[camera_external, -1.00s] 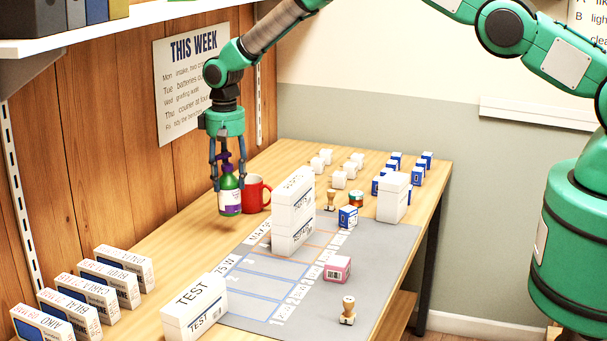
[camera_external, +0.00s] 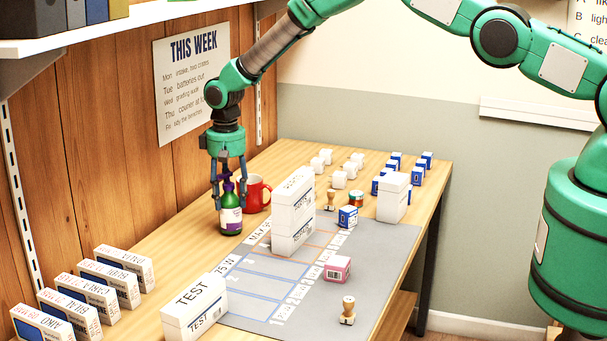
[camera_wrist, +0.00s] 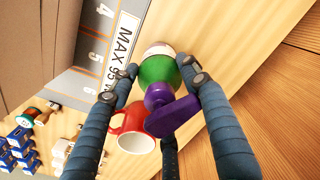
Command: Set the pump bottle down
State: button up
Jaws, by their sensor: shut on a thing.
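The pump bottle (camera_external: 231,214) is green with a purple pump and a pale label. It is upright at the left of the grey mat, its base at or very near the wooden table top; a small gap cannot be ruled out. My gripper (camera_external: 229,187) is shut on it around its upper part from above. In the wrist view the bottle (camera_wrist: 158,72) lies between the fingers of my gripper (camera_wrist: 163,82), with the purple pump head toward the camera.
A red mug (camera_external: 256,195) stands close behind and right of the bottle. White TEST boxes (camera_external: 293,215) are stacked on the grey mat (camera_external: 385,245) to the right. Several boxes (camera_external: 110,283) stand in a row at the front left. Bare table lies between them and the bottle.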

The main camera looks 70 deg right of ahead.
aim_at(227, 172)
jog(key=shift+f, duration=0.1)
jog(key=shift+f, duration=0.2)
jog(key=o, duration=1.4)
jog(key=shift+c, duration=0.2)
jog(key=shift+r, duration=0.15)
jog(key=shift+r+b, duration=0.4)
jog(key=shift+r, duration=5.6)
